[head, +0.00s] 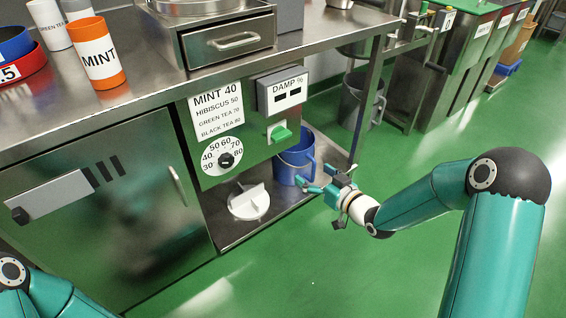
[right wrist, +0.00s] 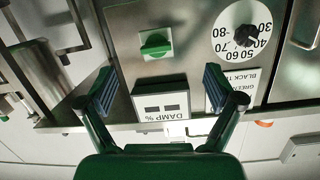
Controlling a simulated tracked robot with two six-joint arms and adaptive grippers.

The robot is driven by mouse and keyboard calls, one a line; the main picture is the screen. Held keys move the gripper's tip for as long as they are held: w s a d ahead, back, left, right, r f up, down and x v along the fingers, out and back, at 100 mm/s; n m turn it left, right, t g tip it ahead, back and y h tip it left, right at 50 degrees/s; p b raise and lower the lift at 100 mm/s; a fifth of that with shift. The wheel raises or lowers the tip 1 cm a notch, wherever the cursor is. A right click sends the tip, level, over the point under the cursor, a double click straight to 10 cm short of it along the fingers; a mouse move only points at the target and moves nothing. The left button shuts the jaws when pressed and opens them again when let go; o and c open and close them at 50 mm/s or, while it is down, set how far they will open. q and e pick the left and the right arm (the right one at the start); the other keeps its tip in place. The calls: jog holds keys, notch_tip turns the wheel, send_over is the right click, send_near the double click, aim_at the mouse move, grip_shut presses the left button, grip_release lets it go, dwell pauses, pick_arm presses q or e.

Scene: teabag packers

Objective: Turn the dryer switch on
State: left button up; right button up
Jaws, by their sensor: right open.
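The dryer switch (head: 279,132) is a green handle on a white plate, on the steel panel under the bench. Its handle lies roughly sideways across the plate. It also shows in the right wrist view (right wrist: 156,43), where the picture is upside down. My right gripper (head: 318,186) is open and empty, in front of the panel and lower right of the switch in the head view. In the right wrist view its fingers (right wrist: 158,82) stand wide apart, with the switch beyond and between them, untouched. My left gripper is out of view; only part of that arm shows at lower left.
A dial with a black knob (head: 226,159) sits left of the switch, and a DAMP % box (head: 283,91) above it. A blue bucket (head: 295,158) and a white round object (head: 248,203) stand on the lower shelf. Green floor is clear on the right.

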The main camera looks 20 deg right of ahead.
aim_at(284, 138)
pick_arm(q)
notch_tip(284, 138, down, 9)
jog(key=b, duration=0.6)
jog(key=shift+b, duration=0.4)
pick_arm(e)
jog(key=w+a, duration=0.1)
jog(key=w, duration=0.4)
jog(key=w+a+n+t+y, duration=0.1)
jog(key=w, duration=0.5)
jog(key=w+a+r+t, duration=0.1)
jog(key=w+a, duration=0.1)
jog(key=w, duration=0.3)
jog(key=shift+w+n, duration=0.35)
jog(key=shift+n, duration=0.05)
jog(key=shift+d, duration=0.1)
jog(key=shift+c, duration=0.2)
jog(key=c, duration=1.1)
